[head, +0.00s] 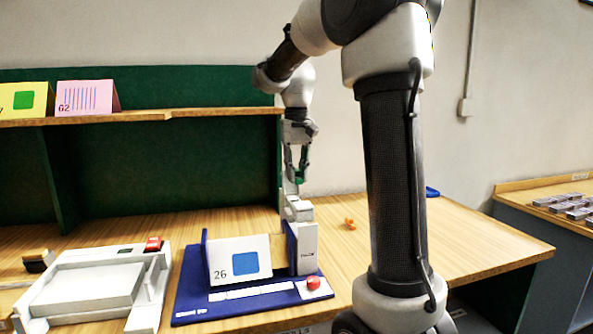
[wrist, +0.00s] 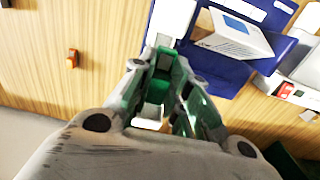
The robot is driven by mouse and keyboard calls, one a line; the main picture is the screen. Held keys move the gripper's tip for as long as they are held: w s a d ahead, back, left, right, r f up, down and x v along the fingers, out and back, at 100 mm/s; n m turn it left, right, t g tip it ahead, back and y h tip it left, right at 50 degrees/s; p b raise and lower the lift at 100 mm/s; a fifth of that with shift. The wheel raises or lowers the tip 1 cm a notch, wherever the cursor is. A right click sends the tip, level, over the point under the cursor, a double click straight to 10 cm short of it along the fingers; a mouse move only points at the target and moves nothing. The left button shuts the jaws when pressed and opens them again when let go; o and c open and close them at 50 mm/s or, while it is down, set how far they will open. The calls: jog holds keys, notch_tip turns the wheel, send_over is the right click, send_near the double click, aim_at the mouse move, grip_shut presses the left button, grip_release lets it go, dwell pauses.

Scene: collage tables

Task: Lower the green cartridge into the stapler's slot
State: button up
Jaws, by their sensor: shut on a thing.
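My gripper (head: 297,172) is above the stapler's tall white housing, fingers pointing down. It is shut on the green cartridge (wrist: 160,88), which shows between the fingers in the wrist view and as a small green patch in the head view (head: 304,163). The stapler has a dark blue base (head: 188,300), a white housing (head: 307,252) with a light grey block (head: 298,210) on top, and a red button (head: 313,283). Its blue base also shows in the wrist view (wrist: 222,72). The cartridge appears above the stapler. The slot itself cannot be made out.
A folded card marked 26 (head: 238,262) stands on the stapler's base. A white device (head: 95,285) with a red part is at left. A small orange piece (head: 350,224) lies right of the stapler. A green-backed shelf (head: 180,160) stands behind. Table at right is mostly clear.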

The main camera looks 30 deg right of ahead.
jog(key=shift+f, duration=3.25)
jog(key=o, duration=0.9)
notch_tip(320, 180, up, 12)
jog(key=shift+f, duration=0.1)
jog(key=shift+w, duration=0.1)
